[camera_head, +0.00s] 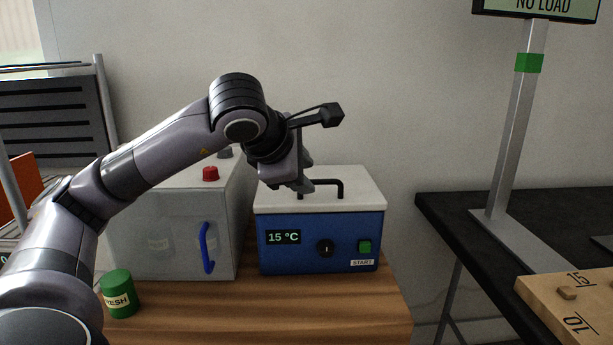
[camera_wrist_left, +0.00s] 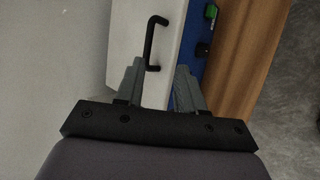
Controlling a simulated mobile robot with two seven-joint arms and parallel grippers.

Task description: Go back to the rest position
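My left arm reaches in from the left in the head view, with its gripper (camera_head: 303,187) above the left part of a blue box with a white lid (camera_head: 280,203). The box has a black lid handle (camera_head: 341,187), a display reading 15 °C, a dark knob and a green START button. In the left wrist view the two fingers of the left gripper (camera_wrist_left: 157,82) stand apart with nothing between them. The black handle (camera_wrist_left: 149,42) lies ahead of the fingers, apart from them. My right gripper is in neither view.
A grey-white cabinet (camera_head: 165,245) with a blue handle stands left of the box. A green FRESH container (camera_head: 118,293) is in front, on the wooden table (camera_head: 330,310). At right, a black table (camera_head: 470,220) bears a scale post (camera_head: 515,125) and a numbered wooden block (camera_head: 552,297).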

